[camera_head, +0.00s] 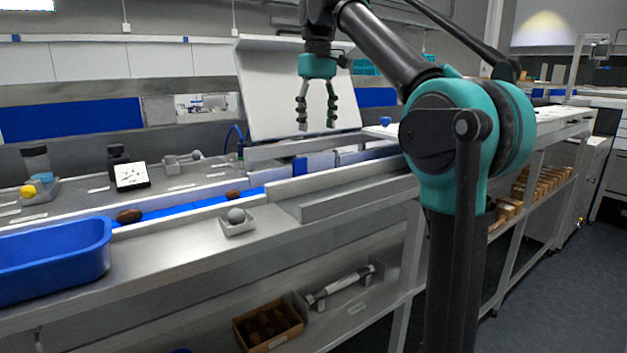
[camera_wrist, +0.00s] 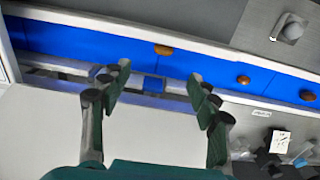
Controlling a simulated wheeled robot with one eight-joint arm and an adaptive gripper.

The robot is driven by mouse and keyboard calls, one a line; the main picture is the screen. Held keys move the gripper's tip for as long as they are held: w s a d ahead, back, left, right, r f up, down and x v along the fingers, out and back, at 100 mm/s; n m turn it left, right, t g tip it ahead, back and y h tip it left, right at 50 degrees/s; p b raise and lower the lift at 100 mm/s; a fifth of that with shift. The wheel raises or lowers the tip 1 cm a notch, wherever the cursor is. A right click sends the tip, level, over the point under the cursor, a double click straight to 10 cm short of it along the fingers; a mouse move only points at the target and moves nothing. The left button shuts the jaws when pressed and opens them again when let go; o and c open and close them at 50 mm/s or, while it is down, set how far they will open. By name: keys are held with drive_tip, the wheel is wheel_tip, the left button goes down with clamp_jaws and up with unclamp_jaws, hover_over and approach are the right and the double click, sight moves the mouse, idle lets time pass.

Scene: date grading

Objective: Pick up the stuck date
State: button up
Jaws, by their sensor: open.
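My gripper (camera_head: 316,126) is open and empty, pointing down above the conveyor in the head view. Its two spread fingers (camera_wrist: 158,78) also show in the wrist view. A brown date (camera_wrist: 163,50) lies on the blue belt (camera_wrist: 75,42) against the rail on the tray side, beyond the fingertips. It is apart from my gripper, and I do not see it in the head view. Two other dates lie further along the belt: one (camera_wrist: 243,79) near the middle and one (camera_wrist: 307,95) at the right edge. These two also show in the head view (camera_head: 233,194) (camera_head: 129,216).
A tilted white panel (camera_head: 290,85) stands behind my gripper. Metal rails (camera_head: 350,192) border the belt. A small tray (camera_head: 238,230) with a grey ball sits on the near ledge. A blue bin (camera_head: 55,270) stands at left. A small display (camera_head: 132,177) stands behind the belt.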

sight(314, 174)
wheel_tip(314, 174, down, 9)
drive_tip(key=shift+r, duration=0.1)
drive_tip(key=shift+s+a+f, duration=0.1)
drive_tip(key=shift+a+f, duration=0.1)
drive_tip(key=shift+f, duration=1.15)
drive_tip(key=shift+s+a+f, duration=0.1)
drive_tip(key=shift+a+f, duration=0.1)
drive_tip(key=shift+f, duration=1.15)
drive_tip(key=shift+w, duration=0.1)
drive_tip(key=c, duration=0.9)
